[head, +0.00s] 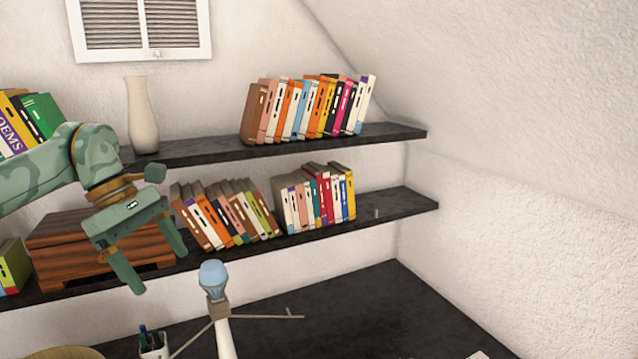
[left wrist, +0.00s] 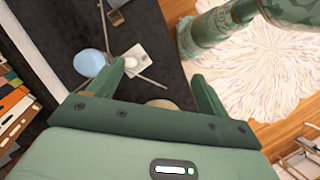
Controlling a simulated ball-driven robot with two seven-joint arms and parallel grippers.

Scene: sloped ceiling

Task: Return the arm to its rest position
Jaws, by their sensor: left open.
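My left gripper (head: 159,272) is open and empty. It hangs in front of the lower shelf and the brown wooden chest, with its fingers pointing down. In the left wrist view its two fingers (left wrist: 158,72) are spread apart with nothing between them but the scene beyond. My left arm (head: 40,175) comes in from the left edge at about the height of the upper shelf. My right gripper is in neither view.
A light-blue, bulb-shaped item (head: 213,278) on a white stem stands right of the gripper over the dark desk (head: 340,300). Wall shelves (head: 385,134) hold books and a white vase (head: 141,115). A wooden chest (head: 60,245) is behind the gripper. A pen cup (head: 154,348) is below.

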